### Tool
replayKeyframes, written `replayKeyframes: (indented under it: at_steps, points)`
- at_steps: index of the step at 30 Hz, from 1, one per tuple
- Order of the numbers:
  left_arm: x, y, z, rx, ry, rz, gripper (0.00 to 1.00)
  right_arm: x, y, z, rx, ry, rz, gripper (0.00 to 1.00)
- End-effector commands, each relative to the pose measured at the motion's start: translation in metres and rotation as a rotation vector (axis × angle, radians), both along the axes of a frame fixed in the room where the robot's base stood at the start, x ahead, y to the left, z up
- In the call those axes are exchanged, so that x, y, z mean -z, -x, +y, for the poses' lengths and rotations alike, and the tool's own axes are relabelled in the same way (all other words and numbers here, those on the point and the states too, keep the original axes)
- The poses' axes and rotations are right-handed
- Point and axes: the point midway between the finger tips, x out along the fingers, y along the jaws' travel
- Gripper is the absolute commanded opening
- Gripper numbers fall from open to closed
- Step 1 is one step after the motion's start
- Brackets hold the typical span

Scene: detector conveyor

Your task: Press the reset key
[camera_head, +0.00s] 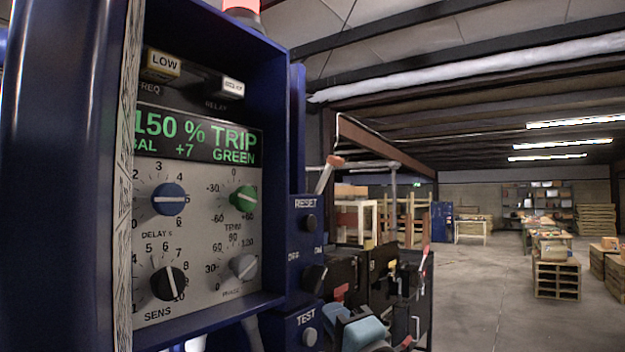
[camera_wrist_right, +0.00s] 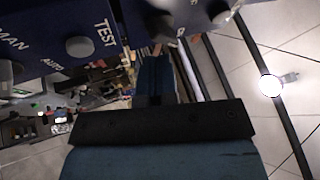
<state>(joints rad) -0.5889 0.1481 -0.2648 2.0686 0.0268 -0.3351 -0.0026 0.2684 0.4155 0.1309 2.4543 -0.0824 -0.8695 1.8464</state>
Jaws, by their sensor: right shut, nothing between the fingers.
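The reset key (camera_head: 310,223) is a small dark round button under the RESET label, on the narrow blue panel at the right side of the detector cabinet. It is uncovered in the head view. I cannot make it out in the right wrist view. My right gripper (camera_head: 347,322) is low and to the right of this panel, near the TEST button (camera_head: 309,337), below the reset key and apart from it. In the right wrist view its blue fingers (camera_wrist_right: 156,72) are together and empty. My left gripper is not in view.
A dark selector knob (camera_head: 315,278) sits between RESET and TEST. The grey TEST button also shows in the right wrist view (camera_wrist_right: 80,47). The cabinet's display (camera_head: 200,138) reads TRIP, above several dials. Dark equipment (camera_head: 380,275) stands behind my gripper.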

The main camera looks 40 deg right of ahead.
Motion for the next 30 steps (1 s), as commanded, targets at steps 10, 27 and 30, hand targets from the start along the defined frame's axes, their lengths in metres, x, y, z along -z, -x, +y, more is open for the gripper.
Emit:
replayKeyframes:
  at_steps: [10,27,30]
  points:
    - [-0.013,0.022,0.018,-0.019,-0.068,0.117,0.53,-0.134,0.029,-0.061,0.052,-0.353,-0.180,0.00]
    - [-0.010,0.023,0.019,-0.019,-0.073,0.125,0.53,-0.138,0.025,-0.064,0.053,-0.383,-0.194,0.00]
    - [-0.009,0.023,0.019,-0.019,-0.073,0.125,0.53,-0.138,0.015,-0.061,0.053,-0.383,-0.194,0.00]
